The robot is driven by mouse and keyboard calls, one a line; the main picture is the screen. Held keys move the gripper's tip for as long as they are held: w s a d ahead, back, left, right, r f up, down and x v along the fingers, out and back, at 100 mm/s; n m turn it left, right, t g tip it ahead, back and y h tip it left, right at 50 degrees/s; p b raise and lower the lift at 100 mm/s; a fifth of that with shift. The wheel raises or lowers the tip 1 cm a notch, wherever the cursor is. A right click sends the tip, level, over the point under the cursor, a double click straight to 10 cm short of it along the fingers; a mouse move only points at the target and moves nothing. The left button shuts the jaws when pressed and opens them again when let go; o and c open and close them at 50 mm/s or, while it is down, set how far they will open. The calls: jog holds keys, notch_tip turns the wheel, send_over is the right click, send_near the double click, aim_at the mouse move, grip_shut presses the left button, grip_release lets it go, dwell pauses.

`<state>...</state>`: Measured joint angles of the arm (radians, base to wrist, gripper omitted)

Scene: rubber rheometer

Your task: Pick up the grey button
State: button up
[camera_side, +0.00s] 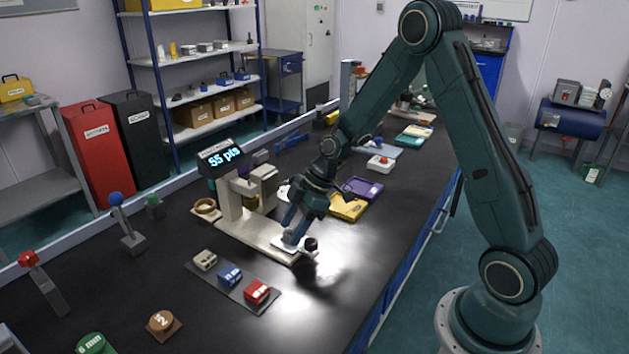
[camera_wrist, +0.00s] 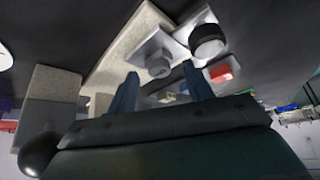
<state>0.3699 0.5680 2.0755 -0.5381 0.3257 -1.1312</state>
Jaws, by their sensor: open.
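The grey button (camera_wrist: 160,63) is a short round grey piece on a white plate (camera_wrist: 178,48) in the wrist view. A black round knob (camera_wrist: 207,40) stands to its right on a similar plate; it also shows in the side view (camera_side: 311,243). My gripper (camera_wrist: 160,80) is open, its two blue fingers apart, with the grey button in line with the gap between them. In the side view my gripper (camera_side: 291,228) points down at the front end of the beige rheometer base (camera_side: 245,226). The grey button cannot be made out there. I cannot tell whether the fingers touch it.
The rheometer display (camera_side: 222,158) reads "55 pts". A dark tray (camera_side: 242,300) with beige, blue and red blocks lies in front of the base. A yellow tray (camera_side: 350,208) and a purple tray (camera_side: 362,189) lie behind my gripper. The bench to the right is clear.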

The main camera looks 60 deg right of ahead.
dwell(0.3)
jog(key=c, duration=1)
jog(key=shift+r, duration=0.15)
jog(key=shift+c, duration=0.2)
notch_tip(320, 180, up, 20)
dwell(0.5)
